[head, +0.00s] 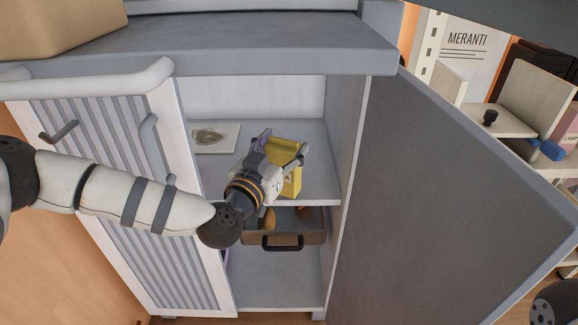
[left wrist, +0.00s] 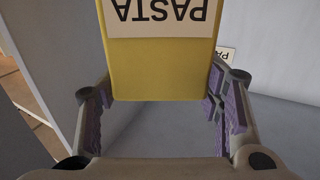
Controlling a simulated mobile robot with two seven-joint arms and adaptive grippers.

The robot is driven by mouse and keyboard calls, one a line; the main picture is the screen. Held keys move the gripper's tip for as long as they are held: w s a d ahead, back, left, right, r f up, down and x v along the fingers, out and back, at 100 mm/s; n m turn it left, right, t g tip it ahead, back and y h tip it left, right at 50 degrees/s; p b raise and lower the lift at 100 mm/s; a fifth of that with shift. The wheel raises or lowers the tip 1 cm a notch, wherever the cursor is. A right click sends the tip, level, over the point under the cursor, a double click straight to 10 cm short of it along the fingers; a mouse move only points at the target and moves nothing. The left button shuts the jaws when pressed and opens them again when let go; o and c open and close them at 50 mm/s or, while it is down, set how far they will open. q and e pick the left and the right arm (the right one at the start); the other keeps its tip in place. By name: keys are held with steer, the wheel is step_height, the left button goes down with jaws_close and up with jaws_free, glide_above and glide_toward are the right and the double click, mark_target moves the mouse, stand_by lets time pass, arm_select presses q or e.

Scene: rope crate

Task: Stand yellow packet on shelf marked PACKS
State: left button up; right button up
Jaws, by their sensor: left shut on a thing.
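The yellow packet (head: 291,182) is in the open cabinet, at the height of the middle shelf (head: 318,180). My left gripper (head: 283,147) is shut on it, with a finger on each side. In the left wrist view the packet (left wrist: 160,70) fills the space between the purple-padded fingers (left wrist: 165,105), and its PASTA label reads upside down. The gripper partly hides the packet in the head view. I cannot tell whether its base touches the shelf. No PACKS marking is readable; a small label (left wrist: 229,53) behind the packet shows only partly in the left wrist view.
A card with an oval picture (head: 214,138) lies on the shelf's left. The grey cabinet door (head: 450,190) stands open on the right; a slatted door (head: 115,125) is on the left. A grey top (head: 250,45) overhangs the opening.

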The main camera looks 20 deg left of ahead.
arm_select(q)
steer(key=w+a+b, duration=0.1)
steer(key=w, duration=0.1)
steer(key=w+a+b, duration=0.1)
steer(key=w, duration=0.1)
steer(key=w+a+f+b, duration=0.1)
steer(key=w+b, duration=0.1)
steer(key=shift+w+a+f, duration=0.1)
steer(key=shift+w+a, duration=0.05)
steer(key=shift+a, duration=0.05)
arm_select(e)
steer(key=shift+g, duration=0.3)
steer(key=x, duration=0.4)
steer(key=shift+f, duration=0.3)
arm_select(q)
steer(key=shift+f+b, duration=0.3)
steer(key=shift+f, duration=0.15)
arm_select(e)
steer(key=shift+s+f, duration=0.1)
steer(key=shift+f, duration=0.1)
arm_select(q)
steer(key=o, duration=2)
steer(key=shift+f, duration=0.1)
steer(key=s, duration=0.4)
steer(key=s+a, duration=0.1)
steer(key=s, duration=0.7)
steer(key=shift+a, duration=0.35)
